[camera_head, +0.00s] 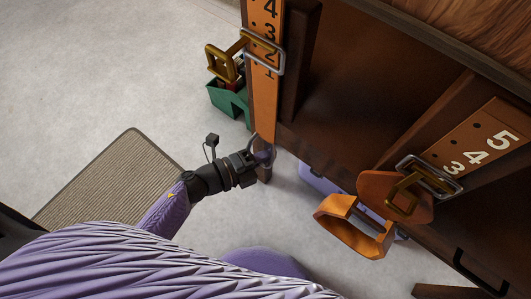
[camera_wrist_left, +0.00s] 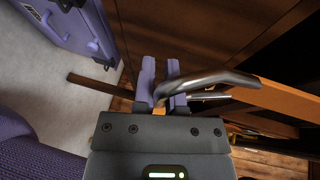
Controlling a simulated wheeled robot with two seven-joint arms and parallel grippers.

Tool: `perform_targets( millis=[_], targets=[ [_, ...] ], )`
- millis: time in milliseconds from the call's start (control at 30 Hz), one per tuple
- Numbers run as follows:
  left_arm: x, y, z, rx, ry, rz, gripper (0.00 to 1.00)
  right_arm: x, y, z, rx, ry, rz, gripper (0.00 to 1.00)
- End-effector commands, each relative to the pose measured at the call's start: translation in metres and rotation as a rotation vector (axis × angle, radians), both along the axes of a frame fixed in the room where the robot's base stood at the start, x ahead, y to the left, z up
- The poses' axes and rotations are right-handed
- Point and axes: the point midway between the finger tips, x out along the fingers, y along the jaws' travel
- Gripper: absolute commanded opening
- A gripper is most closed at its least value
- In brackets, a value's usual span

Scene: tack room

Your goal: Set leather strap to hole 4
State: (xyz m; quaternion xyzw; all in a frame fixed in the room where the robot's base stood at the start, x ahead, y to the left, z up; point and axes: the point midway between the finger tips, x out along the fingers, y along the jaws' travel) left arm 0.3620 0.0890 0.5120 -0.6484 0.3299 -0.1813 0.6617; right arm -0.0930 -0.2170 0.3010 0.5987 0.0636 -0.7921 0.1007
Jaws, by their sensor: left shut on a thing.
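An orange leather strap (camera_head: 265,108) with punched holes and the numbers 4, 3, 2, 1 hangs along the dark wooden front in the head view. A silver buckle (camera_head: 281,62) surrounds it near number 2, with a brass frame (camera_head: 219,64) attached at its left. My left gripper (camera_head: 262,157) is at the strap's lower end. In the left wrist view its lavender fingers (camera_wrist_left: 162,88) are shut on a curved metal ring (camera_wrist_left: 222,77), and an orange strap (camera_wrist_left: 285,101) runs right from there. The strap's upper end is out of view. My right gripper is not in view.
A second orange strap (camera_head: 478,143), numbered 5, 4, 3, carries another silver buckle and an orange loop (camera_head: 355,228) at the right. A green box (camera_head: 231,101) sits on the floor behind the left buckle. A woven mat (camera_head: 105,185) lies left, with clear floor around it.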

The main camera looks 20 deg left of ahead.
Motion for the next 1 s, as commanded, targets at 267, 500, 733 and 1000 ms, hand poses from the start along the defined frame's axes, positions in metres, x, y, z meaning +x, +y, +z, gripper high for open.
perform_targets(
  millis=[267,500,733,1000],
  targets=[
    [0.000,0.000,0.000,0.000,0.000,0.000,0.00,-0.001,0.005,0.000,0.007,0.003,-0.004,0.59],
    [0.000,0.000,0.000,0.000,-0.001,0.001,0.00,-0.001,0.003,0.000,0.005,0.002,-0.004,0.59],
    [0.000,0.000,-0.007,0.000,0.001,0.000,0.00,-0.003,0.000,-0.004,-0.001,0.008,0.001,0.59],
    [-0.001,0.001,-0.060,0.002,0.008,0.001,0.00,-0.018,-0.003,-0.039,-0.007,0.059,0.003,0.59]
  ],
)
